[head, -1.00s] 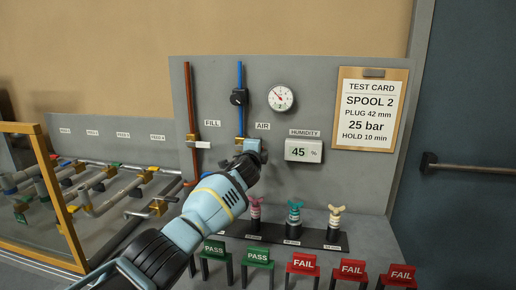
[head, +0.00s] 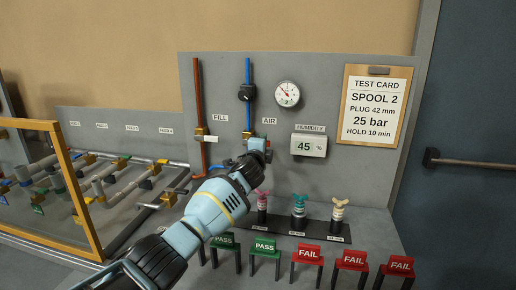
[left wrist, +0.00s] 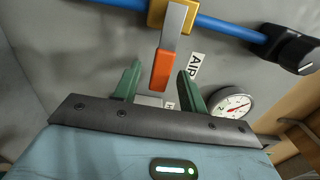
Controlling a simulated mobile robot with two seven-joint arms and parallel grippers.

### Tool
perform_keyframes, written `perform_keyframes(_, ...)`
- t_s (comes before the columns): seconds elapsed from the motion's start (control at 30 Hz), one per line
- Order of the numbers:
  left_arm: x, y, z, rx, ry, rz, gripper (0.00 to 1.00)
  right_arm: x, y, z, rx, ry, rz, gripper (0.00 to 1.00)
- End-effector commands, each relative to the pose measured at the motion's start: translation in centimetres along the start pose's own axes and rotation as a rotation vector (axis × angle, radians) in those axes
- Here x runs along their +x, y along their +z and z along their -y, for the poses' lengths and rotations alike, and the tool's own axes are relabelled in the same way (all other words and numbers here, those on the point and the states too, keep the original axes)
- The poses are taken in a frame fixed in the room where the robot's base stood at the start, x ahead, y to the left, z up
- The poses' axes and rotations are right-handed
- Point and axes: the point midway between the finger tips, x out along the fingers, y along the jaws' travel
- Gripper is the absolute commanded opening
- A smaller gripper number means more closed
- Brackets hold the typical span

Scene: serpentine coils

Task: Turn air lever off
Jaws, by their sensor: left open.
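The blue air pipe (head: 248,72) runs down the grey panel to a brass valve (head: 247,134). In the left wrist view the air lever (left wrist: 162,70) is a silver handle with an orange end. It points from the brass valve body (left wrist: 172,14) toward my gripper, across the line of the blue pipe (left wrist: 222,27). My left gripper (head: 259,146) is at the valve, covering most of the lever in the head view. Its two green fingers (left wrist: 160,78) are open, with the orange end between them; I cannot tell whether either touches it. My right gripper is not in view.
The red fill pipe (head: 198,95) with its own lever (head: 208,138) is to the left. A black knob (head: 247,92), a gauge (head: 287,94) and a humidity display (head: 309,146) are close by. Plugs (head: 299,205) and PASS/FAIL signs (head: 307,253) stand below.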

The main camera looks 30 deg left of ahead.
Motion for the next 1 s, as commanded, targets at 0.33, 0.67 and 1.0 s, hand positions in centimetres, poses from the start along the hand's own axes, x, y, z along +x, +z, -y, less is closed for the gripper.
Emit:
perform_keyframes(0.33, -3.6, 0.0, 0.2, 0.001, -0.002, -0.001, 0.42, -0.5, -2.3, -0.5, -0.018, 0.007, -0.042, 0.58)
perform_keyframes(0.67, -4.3, 0.0, -0.2, 0.002, 0.002, 0.0, 0.42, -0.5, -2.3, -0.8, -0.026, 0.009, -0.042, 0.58)
perform_keyframes(1.0, -4.2, 0.0, -0.1, 0.002, 0.002, 0.0, 0.42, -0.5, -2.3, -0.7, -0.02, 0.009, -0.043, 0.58)
